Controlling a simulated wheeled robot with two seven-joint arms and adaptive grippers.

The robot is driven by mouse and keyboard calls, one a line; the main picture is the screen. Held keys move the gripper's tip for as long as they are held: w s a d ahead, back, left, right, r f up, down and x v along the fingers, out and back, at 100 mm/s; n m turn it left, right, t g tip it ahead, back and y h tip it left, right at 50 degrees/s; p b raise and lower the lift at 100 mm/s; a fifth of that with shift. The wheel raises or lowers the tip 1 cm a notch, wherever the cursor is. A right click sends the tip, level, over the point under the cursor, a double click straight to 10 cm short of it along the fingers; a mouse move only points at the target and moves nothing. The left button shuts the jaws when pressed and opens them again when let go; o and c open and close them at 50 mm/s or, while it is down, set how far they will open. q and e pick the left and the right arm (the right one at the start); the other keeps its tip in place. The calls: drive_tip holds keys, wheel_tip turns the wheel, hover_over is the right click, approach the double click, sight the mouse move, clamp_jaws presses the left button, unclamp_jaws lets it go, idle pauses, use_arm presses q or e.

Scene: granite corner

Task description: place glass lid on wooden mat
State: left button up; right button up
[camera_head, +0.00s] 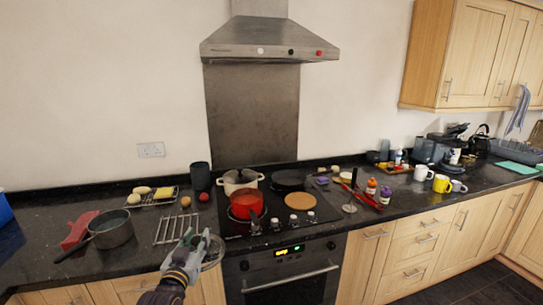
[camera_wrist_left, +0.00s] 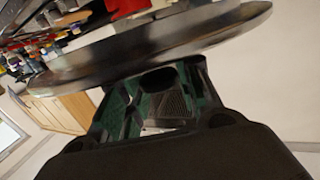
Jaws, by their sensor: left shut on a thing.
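My left gripper (camera_head: 196,246) is shut on the glass lid (camera_head: 216,253), a round see-through disc with a rim. It holds the lid in front of the counter's front edge, left of the oven. In the left wrist view the lid (camera_wrist_left: 150,48) shows nearly edge-on across the picture, just beyond the fingers (camera_wrist_left: 155,90). The exact grip spot on the lid is hidden. The wooden mat (camera_head: 299,201) is a round tan disc lying on the right front of the black hob, apart from the lid and with nothing on it. My right gripper is not in view.
A red pot (camera_head: 246,206) stands on the hob left of the mat, with a cream pot (camera_head: 239,179) behind it. A ladle-like utensil (camera_head: 349,208) stands right of the mat. A wire rack (camera_head: 176,229) and a grey saucepan (camera_head: 111,231) are at left.

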use_arm(q)
drive_tip(key=s+f, duration=0.5)
drive_tip(key=f, duration=0.4)
drive_tip(key=s+f, duration=0.6)
drive_tip(key=f, duration=0.3)
drive_tip(key=shift+d+f+y, duration=0.25)
drive_tip(key=shift+y, duration=0.05)
drive_tip(key=shift+r, duration=0.1)
